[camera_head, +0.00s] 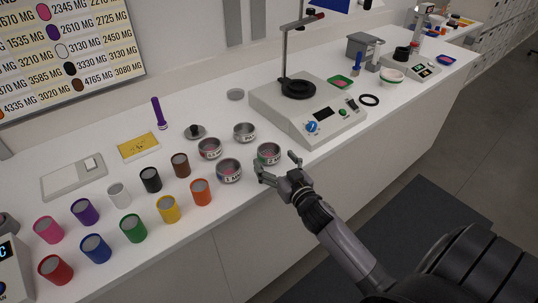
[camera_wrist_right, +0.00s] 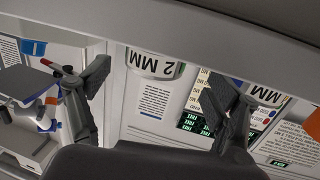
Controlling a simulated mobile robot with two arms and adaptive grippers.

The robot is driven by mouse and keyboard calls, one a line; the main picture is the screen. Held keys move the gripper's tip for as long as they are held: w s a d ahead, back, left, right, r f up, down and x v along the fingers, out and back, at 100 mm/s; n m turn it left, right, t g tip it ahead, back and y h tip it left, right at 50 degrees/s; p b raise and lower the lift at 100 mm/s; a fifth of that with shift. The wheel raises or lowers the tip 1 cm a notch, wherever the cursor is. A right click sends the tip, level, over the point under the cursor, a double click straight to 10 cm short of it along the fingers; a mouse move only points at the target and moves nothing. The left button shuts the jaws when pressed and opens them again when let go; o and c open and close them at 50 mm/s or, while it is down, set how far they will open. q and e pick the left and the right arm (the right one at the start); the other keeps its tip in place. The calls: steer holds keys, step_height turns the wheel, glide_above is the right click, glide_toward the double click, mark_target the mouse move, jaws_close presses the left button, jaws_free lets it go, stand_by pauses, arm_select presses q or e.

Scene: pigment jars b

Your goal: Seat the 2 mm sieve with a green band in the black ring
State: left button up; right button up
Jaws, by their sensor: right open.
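A black ring (camera_head: 298,89) sits on the grey machine (camera_head: 325,125) behind. My left gripper is not in view.
Similar metal sieves stand close by: the 1 mm one (camera_head: 229,171), one with a pinkish inside (camera_head: 210,149) and another (camera_head: 245,132). Several coloured jars, such as the orange one (camera_head: 201,192), fill the left. A post (camera_head: 286,52) rises at the machine's back.

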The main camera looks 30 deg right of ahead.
mark_target(274, 158)
steer(key=w, duration=0.2)
steer(key=w+d+p, duration=0.1)
steer(key=w, duration=0.1)
steer(key=shift+f, duration=0.15)
steer(key=shift+w+f, duration=0.15)
steer(key=shift+w, duration=0.4)
steer(key=shift+c, duration=0.4)
steer(key=c, duration=1.2)
steer(key=shift+c, duration=0.2)
